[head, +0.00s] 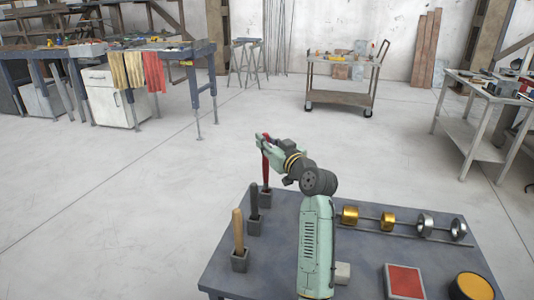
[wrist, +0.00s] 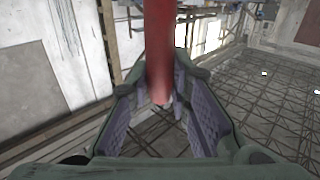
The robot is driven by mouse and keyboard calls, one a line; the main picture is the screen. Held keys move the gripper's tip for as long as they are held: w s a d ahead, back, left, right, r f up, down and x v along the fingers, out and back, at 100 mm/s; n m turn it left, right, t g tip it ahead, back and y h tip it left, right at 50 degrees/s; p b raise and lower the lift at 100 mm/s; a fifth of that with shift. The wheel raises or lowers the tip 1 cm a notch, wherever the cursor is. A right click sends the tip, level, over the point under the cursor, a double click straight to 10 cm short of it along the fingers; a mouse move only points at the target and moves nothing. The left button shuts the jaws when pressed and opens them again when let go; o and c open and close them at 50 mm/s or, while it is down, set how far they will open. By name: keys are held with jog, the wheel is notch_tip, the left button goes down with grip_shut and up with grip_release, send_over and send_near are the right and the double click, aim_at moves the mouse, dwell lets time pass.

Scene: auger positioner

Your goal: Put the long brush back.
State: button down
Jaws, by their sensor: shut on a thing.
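A long red handle (head: 266,172), which I take to be the long brush, stands about upright at the left side of the table. My gripper (head: 263,144) is shut on its upper part. In the wrist view the red handle (wrist: 160,50) runs between the two fingers (wrist: 168,105) and ends in a rounded tip. Its lower end meets a dark square holder (head: 265,200) in the head view; I cannot tell how deep it sits inside. No bristles show.
Two more holders stand in front: one with a dark handle (head: 254,202), one with a wooden handle (head: 238,230). The table (head: 365,262) also bears gold and silver rings on a rail (head: 388,219), a red square block (head: 405,281) and a yellow disc (head: 472,287).

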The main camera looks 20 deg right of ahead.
notch_tip(320, 180, down, 4)
jog(key=shift+r+p, duration=0.25)
jog(key=shift+p, duration=0.15)
jog(key=c, duration=1.5)
grip_release()
jog(key=s+b, duration=0.1)
jog(key=s, duration=0.3)
jog(key=s+d, duration=0.1)
jog(key=s, duration=0.3)
jog(key=s+d+b, duration=0.1)
jog(key=s, duration=0.2)
jog(key=shift+s+d+b, duration=0.1)
jog(key=shift+s+b, duration=0.2)
jog(key=shift+s, duration=0.1)
